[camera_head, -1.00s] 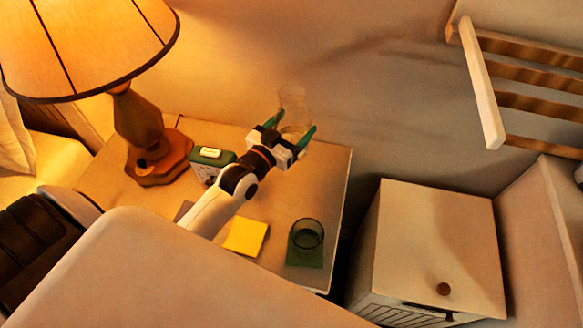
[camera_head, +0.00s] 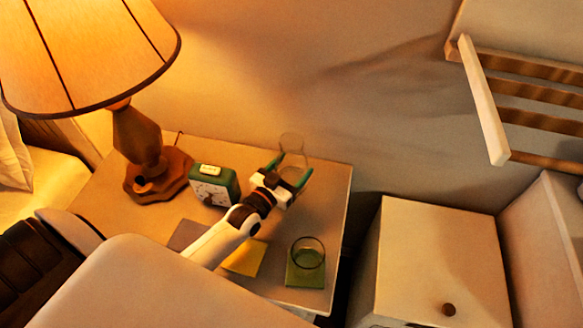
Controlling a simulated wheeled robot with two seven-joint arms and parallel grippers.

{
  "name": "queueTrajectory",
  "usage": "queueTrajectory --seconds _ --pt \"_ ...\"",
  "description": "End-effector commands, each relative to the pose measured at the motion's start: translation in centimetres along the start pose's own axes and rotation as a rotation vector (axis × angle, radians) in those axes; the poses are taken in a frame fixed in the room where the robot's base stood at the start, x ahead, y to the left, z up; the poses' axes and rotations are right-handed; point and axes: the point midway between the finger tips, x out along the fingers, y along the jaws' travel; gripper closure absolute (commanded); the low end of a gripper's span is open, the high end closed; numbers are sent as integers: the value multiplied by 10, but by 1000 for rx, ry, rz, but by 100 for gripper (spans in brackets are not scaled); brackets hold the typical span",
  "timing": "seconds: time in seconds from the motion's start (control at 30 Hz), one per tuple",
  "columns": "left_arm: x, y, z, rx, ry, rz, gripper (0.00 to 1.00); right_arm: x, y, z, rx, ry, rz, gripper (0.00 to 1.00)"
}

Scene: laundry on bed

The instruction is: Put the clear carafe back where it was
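The clear carafe (camera_head: 292,146) is upright or nearly so, over the back right part of the nightstand top (camera_head: 325,205). My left gripper (camera_head: 288,171) has its green fingers on either side of the carafe's body, and it is shut on it. The gripper and fingers partly hide the carafe's lower part, so I cannot tell whether its base touches the nightstand. My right gripper is not in view.
A clear glass (camera_head: 308,250) stands on a green coaster (camera_head: 305,278) at the front right. A yellow note (camera_head: 245,258) lies partly behind my arm. A green clock (camera_head: 213,186) and a lit lamp (camera_head: 142,150) stand left. A white cabinet (camera_head: 435,255) is at right.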

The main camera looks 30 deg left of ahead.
Motion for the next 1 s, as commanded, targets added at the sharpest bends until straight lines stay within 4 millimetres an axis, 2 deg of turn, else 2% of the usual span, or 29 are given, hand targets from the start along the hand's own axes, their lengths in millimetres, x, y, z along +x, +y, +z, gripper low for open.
queueTrajectory --seconds 0.17,0.2,0.3,0.67,0.77,1.0 --pt "1 0 -1 1 -6 0 74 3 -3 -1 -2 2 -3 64" --pt "0 0 -2 0 0 0 18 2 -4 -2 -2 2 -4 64" --pt "0 0 -2 0 1 0 3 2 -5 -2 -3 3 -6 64" --pt "-3 0 0 0 2 0 3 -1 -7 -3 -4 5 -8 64" --pt "-16 0 -1 0 3 0 3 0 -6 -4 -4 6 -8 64" --pt "-68 0 -2 1 5 0 3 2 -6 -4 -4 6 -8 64"
